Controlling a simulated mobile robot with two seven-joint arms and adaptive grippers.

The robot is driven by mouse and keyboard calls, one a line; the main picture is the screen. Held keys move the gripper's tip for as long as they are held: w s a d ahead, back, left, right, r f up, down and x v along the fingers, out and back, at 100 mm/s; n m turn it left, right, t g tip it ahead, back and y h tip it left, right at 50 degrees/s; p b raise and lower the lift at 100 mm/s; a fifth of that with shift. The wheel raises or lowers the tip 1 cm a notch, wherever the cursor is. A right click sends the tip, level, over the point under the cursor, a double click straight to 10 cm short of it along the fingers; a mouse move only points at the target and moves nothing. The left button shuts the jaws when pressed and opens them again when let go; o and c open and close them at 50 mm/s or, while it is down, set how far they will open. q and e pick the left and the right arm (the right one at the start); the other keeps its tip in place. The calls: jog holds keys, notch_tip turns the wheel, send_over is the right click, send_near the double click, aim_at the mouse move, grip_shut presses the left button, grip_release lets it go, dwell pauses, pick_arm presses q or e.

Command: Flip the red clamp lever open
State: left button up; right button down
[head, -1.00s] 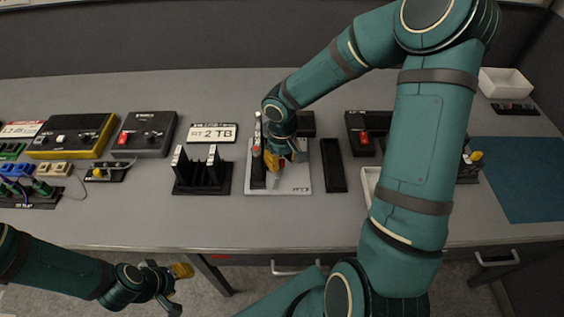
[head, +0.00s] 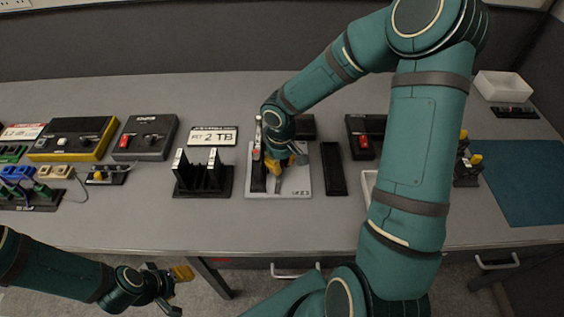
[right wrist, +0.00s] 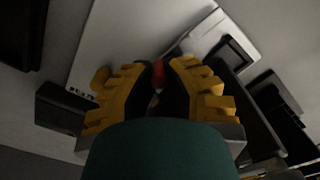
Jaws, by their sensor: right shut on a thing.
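The red clamp lever (right wrist: 158,70) shows between my right fingertips in the right wrist view. In the head view a red part (head: 256,154) shows just left of that gripper, by a dark upright on a light grey plate (head: 297,187). My right gripper (head: 271,167) points down over this plate, and it also fills the right wrist view (right wrist: 158,88). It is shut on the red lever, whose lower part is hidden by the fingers. My left gripper (head: 178,290) is open and empty, low at the left in front of the table.
A black slotted rack (head: 203,186) stands left of the plate and a black bar (head: 334,169) lies to its right. A box with a red switch (head: 364,141) stands further right. The front strip of the table is clear.

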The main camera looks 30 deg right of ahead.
jog(key=c, duration=1.2)
grip_release()
jog(key=shift+r, duration=0.1)
notch_tip(320, 180, up, 12)
jog(key=shift+f, duration=0.1)
